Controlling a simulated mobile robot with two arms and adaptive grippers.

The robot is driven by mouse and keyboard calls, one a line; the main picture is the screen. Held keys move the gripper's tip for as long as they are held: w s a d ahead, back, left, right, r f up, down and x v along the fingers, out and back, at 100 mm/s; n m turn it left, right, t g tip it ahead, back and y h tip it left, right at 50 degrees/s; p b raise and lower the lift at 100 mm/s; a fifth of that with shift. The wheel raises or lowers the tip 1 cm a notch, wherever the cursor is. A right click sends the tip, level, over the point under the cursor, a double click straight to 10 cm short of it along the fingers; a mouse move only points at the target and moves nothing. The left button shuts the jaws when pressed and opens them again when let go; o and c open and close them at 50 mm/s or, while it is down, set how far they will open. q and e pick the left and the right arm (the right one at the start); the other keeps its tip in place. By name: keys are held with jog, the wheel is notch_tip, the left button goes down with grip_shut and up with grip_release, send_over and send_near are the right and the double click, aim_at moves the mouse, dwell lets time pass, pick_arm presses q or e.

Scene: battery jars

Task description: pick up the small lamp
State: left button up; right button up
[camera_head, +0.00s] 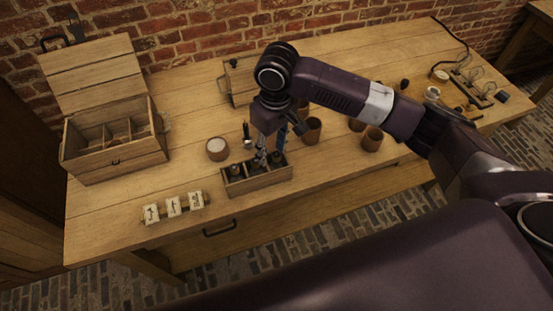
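My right gripper (268,153) points down over a small wooden tray with compartments (258,183) near the front of the table. Its fingers reach among the dark items in the tray, and I cannot tell whether they are open or shut on something. I cannot identify the small lamp for certain. At the far right a wooden board with wire parts (475,92) and a small round pale item (440,75) with a dark cable lie on the table. My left gripper is not in view.
An open wooden chest with compartments (115,162) stands at the left. A pale-filled cup (217,149), brown jars (372,139) and a row of white cards (173,208) stand on the wooden table (110,235). My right arm crosses above the table's right half.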

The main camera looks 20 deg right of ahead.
aim_at(277, 155)
jog(key=shift+w+d+r+m+h, duration=0.15)
jog(key=shift+w+d+r, duration=0.15)
jog(key=shift+d+r, duration=0.25)
jog(key=shift+w+d+r+m+h, duration=0.15)
jog(key=shift+w+d+r, duration=0.2)
jog(key=shift+d, duration=0.25)
jog(key=shift+d+f, duration=0.1)
jog(key=shift+d, duration=0.05)
jog(key=f, duration=0.2)
jog(key=f+p, duration=0.1)
jog(key=f, duration=0.1)
jog(key=f+p, duration=0.1)
jog(key=f, duration=0.1)
jog(key=shift+w+a+f, duration=0.15)
jog(key=shift+a, duration=0.15)
jog(key=shift+f, duration=0.5)
grip_shut()
jog(key=shift+r, duration=0.1)
